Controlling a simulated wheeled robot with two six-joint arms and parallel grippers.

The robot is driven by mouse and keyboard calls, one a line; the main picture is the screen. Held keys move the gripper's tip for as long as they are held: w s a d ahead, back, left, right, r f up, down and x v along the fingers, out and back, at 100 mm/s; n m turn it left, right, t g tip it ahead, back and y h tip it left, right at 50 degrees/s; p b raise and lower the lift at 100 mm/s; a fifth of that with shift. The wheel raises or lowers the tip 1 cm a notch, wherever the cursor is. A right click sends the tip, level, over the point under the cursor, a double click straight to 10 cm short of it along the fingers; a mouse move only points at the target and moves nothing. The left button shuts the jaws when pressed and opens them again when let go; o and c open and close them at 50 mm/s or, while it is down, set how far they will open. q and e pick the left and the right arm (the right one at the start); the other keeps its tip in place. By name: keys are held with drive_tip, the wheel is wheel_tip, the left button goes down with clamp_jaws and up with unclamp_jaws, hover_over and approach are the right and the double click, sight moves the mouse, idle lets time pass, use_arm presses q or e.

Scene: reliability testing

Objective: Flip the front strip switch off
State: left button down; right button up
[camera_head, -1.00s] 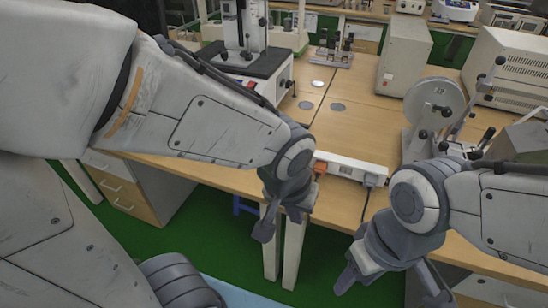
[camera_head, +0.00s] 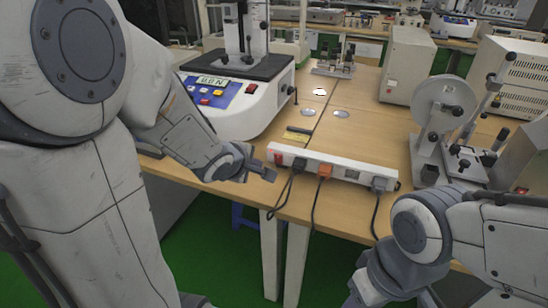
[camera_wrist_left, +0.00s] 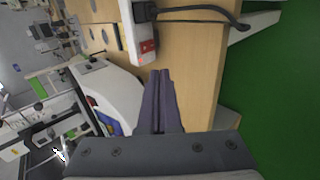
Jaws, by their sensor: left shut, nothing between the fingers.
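A white power strip (camera_head: 333,168) lies near the front edge of the wooden bench. A red rocker switch (camera_head: 279,158) sits at its left end; it also shows in the left wrist view (camera_wrist_left: 148,46). Whether the rocker is on or off is too small to tell. My left gripper (camera_head: 265,172) is shut and empty, just left of and close to the strip's switch end. In the left wrist view its dark fingers (camera_wrist_left: 159,76) point toward the switch with a small gap visible. My right gripper (camera_head: 386,292) is at the bottom edge, fingers spread, tips cut off.
A white machine with a blue button panel (camera_head: 216,92) stands behind my left gripper. A device with a grey disc (camera_head: 444,104) stands right of the strip. The bench middle (camera_head: 372,110) is mostly clear.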

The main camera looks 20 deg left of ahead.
sight(277, 158)
use_arm(q)
drive_tip(key=p+x, duration=0.5)
drive_tip(key=p, duration=0.2)
drive_tip(key=shift+w+f, duration=0.2)
drive_tip(key=shift+f, duration=0.05)
drive_tip(key=x, duration=0.4)
drive_tip(key=shift+w+d+r, duration=0.1)
drive_tip(key=shift+w, duration=2.05)
